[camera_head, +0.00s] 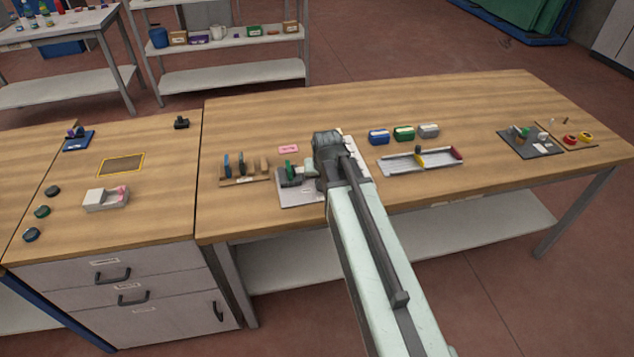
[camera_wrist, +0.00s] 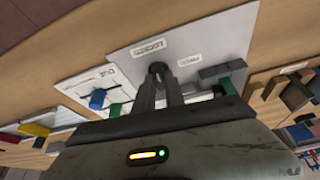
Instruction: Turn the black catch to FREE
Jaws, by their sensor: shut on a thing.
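The light grey plate with the catch shows in the head view (camera_head: 297,198) and in the wrist view (camera_wrist: 205,30). It has a LOCKED label (camera_wrist: 149,47) and, to its right in the wrist view, a second label (camera_wrist: 190,60) that seems to read FREE. My gripper (camera_head: 328,165) is over this plate. In the wrist view my gripper (camera_wrist: 160,78) has its fingers close together, shut on the black catch just below the LOCKED label. The catch is mostly hidden between the fingers, so its exact angle cannot be told. A grey block and a green part (camera_wrist: 226,86) sit right of the fingers.
A wooden rack (camera_head: 245,180) with upright pieces stands left of the plate. A grey tray (camera_head: 408,166) with yellow and red parts lies to the right. Blue, green and grey boxes (camera_head: 404,133) stand behind it.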

